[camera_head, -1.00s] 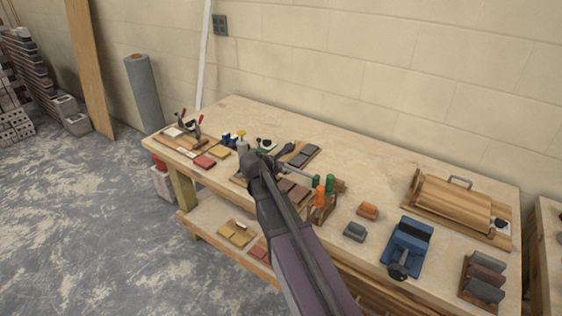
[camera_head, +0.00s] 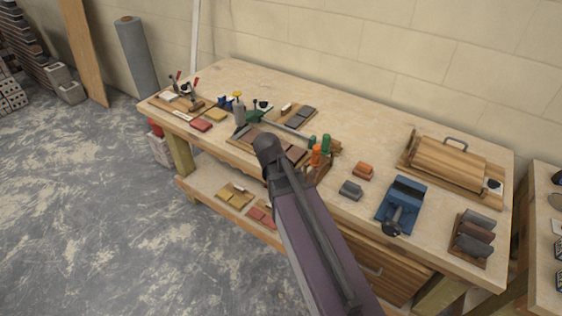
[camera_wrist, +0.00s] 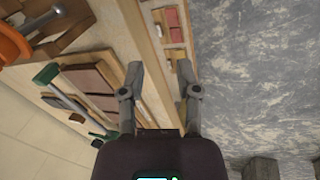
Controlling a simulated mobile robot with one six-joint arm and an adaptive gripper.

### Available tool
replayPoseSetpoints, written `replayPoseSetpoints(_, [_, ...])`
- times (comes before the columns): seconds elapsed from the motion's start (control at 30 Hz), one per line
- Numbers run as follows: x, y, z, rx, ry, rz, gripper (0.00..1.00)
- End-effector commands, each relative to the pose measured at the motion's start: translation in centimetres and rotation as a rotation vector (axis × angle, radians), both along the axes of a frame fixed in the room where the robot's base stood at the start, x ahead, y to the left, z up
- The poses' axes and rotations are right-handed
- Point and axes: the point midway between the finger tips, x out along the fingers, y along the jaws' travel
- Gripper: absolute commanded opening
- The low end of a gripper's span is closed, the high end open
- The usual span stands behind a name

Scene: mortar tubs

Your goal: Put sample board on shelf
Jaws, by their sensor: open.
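The lower shelf (camera_head: 203,191) under the bench carries a board with yellow tiles (camera_head: 234,195) and one with red tiles (camera_head: 261,214). My gripper (camera_wrist: 160,72) is open and empty, above the bench's front edge. In the head view my arm hides it and part of the brown-tiled board.
Orange and green-handled tools (camera_head: 318,156) stand in a rack right of the brown-tiled board. A blue vise (camera_head: 404,203) and a wooden case (camera_head: 450,163) are farther right. Red (camera_head: 201,125) and yellow (camera_head: 215,115) pieces lie left.

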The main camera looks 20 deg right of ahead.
Motion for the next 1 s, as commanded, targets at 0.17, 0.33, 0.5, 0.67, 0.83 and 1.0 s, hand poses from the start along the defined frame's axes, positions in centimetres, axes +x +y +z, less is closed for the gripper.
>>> replayPoseSetpoints(0.17, [-3.7,1.8,-3.8,0.151,0.033,-0.219,0.42])
replayPoseSetpoints(0.33, [-5.7,2.7,-6.6,0.216,0.069,-0.329,0.42])
replayPoseSetpoints(0.5, [-7.1,3.3,-8.9,0.249,0.097,-0.387,0.42])
replayPoseSetpoints(0.67, [-7.7,3.6,-9.8,0.263,0.112,-0.415,0.42])
replayPoseSetpoints(0.83, [-7.9,3.6,-9.9,0.268,0.118,-0.425,0.42])
replayPoseSetpoints(1.0, [-7.9,3.6,-9.9,0.267,0.117,-0.424,0.42])
